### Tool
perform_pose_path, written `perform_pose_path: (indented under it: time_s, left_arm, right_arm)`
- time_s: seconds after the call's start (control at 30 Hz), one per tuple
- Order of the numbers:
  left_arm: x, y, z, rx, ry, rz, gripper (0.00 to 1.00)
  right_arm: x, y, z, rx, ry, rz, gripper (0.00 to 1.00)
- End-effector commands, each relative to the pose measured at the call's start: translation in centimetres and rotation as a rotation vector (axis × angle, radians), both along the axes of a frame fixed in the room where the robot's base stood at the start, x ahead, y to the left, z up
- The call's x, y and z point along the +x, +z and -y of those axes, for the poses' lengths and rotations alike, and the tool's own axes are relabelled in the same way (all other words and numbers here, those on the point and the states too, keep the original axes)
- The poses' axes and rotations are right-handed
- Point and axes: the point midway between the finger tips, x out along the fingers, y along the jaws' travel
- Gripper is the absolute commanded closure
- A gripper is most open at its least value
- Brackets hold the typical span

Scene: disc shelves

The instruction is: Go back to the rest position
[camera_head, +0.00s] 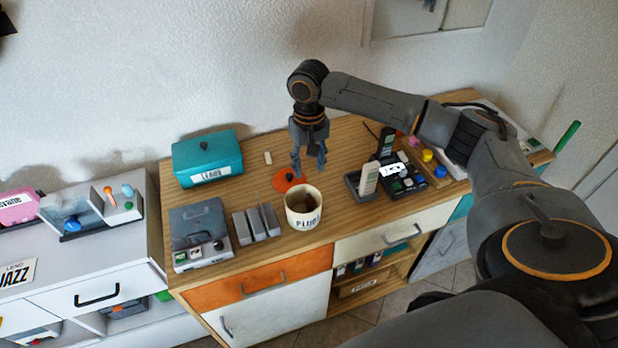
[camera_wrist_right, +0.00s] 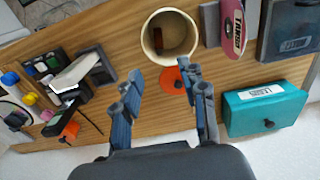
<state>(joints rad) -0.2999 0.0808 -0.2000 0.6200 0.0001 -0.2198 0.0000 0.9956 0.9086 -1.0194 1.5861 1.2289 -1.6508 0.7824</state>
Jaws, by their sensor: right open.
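My right gripper (camera_head: 309,167) hangs pointing down above the wooden cabinet top, with its fingers apart and nothing between them. It also shows open and empty in the right wrist view (camera_wrist_right: 165,82). A cream pot (camera_head: 292,216) with dark lettering stands just in front of and below the fingers in the head view. Something brown lies inside it. An orange lid (camera_head: 284,181) with a dark knob lies flat behind the pot, partly covered by it; the lid also shows between the fingers in the right wrist view (camera_wrist_right: 170,84). My left gripper is not in view.
A teal box (camera_head: 208,159), a grey player (camera_head: 201,234) and a grey slotted rack (camera_head: 243,229) stand left of the pot. A grey holder (camera_head: 355,187) and a black device (camera_head: 402,187) stand right. A white cabinet (camera_head: 110,248) is at far left. The wall is behind.

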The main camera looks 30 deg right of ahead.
Motion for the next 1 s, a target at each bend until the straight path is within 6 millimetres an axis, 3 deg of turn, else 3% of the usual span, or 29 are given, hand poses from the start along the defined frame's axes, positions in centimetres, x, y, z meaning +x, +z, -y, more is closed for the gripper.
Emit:
perform_pose_path:
  time_s: [0.1, 0.23, 0.73, 0.87, 1.0]
  left_arm:
    - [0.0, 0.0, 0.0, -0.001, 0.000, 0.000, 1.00]
    - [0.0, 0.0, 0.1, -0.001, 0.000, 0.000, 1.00]
    - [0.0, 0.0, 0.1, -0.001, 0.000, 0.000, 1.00]
    - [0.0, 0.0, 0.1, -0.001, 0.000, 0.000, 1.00]
    - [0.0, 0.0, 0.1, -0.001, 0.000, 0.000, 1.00]
  right_arm:
    - [0.1, 1.9, 0.0, 0.002, 0.000, 0.002, 0.58]
    - [0.0, 3.0, 0.0, 0.001, -0.001, 0.000, 0.58]
    - [0.0, 3.3, 0.0, 0.000, 0.000, -0.001, 0.58]
    - [-0.4, 2.1, -1.3, 0.003, 0.048, -0.001, 0.58]
    - [-2.3, -1.9, -5.9, 0.021, 0.210, 0.017, 0.58]
